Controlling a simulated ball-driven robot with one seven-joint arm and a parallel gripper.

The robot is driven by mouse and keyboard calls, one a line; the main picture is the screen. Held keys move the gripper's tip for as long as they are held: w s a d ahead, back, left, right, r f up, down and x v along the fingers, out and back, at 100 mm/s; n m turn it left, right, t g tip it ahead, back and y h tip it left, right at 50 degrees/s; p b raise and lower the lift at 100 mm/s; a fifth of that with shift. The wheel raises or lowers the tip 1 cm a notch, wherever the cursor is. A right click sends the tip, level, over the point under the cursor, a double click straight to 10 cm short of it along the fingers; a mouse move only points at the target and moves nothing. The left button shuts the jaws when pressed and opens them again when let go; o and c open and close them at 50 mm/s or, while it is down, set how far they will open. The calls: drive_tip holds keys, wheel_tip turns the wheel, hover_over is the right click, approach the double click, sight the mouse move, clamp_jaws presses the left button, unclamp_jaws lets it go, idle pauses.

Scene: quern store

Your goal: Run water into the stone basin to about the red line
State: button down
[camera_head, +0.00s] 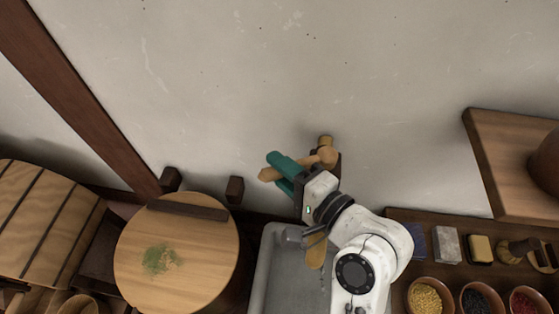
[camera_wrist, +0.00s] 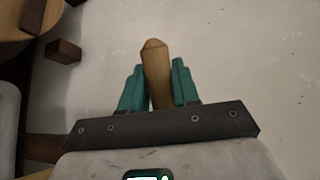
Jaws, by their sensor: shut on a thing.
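The wooden tap handle (camera_head: 268,174) sticks out to the left from a round wooden hub on the wall. My gripper (camera_head: 282,172), with teal fingers, is shut on this handle. In the wrist view the handle (camera_wrist: 155,75) lies between the two teal fingers (camera_wrist: 155,88). A tan spout-like piece (camera_head: 315,252) hangs below my wrist, partly covered by the arm. The grey stone basin (camera_head: 261,272) stands below, its right side hidden by my arm. A few small dark specks show under the spout; I cannot tell whether water runs. No red line shows.
A round wooden lid (camera_head: 190,265) with green crumbs is left of the basin. On the right, a dark shelf holds bowls of yellow (camera_head: 426,297), black and red grains, and several small blocks. A wall shelf (camera_head: 500,160) juts out at upper right. The wall above is clear.

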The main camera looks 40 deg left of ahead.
drive_tip(key=shift+s+d+f+n+g, duration=0.1)
drive_tip(key=shift+d+n+g, duration=0.1)
drive_tip(key=shift+n+g, duration=0.15)
drive_tip(key=c, duration=0.9)
unclamp_jaws()
drive_tip(key=d, duration=0.3)
drive_tip(key=d+r+b, duration=0.1)
drive_tip(key=d, duration=0.3)
drive_tip(key=d+b, duration=0.1)
drive_tip(key=d, duration=0.2)
drive_tip(key=shift+s+d+r, duration=0.35)
drive_tip(key=shift+r, duration=0.05)
drive_tip(key=shift+c, duration=0.2)
